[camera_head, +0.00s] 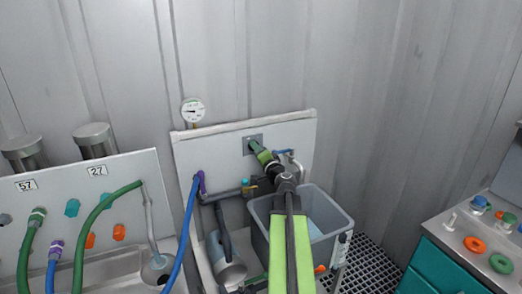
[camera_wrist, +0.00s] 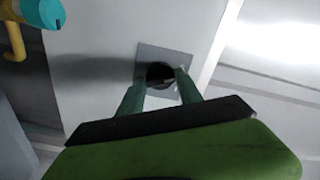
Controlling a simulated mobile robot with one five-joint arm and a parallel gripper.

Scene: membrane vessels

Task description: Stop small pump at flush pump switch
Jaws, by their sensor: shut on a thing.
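The flush pump switch is a black round knob (camera_wrist: 160,72) on a square grey plate (camera_wrist: 152,50), fixed to a pale panel. The plate also shows in the head view (camera_head: 258,137), high on the panel. My gripper (camera_wrist: 161,80) reaches up to the plate, its two green fingers on either side of the knob and shut on it. In the head view my gripper (camera_head: 253,146) covers most of the plate and hides the knob. The knob's setting cannot be read.
A pressure gauge (camera_head: 193,110) rises above the panel. A blue hose (camera_head: 187,235) hangs at the left. A teal cabinet (camera_head: 440,268) stands at the right.

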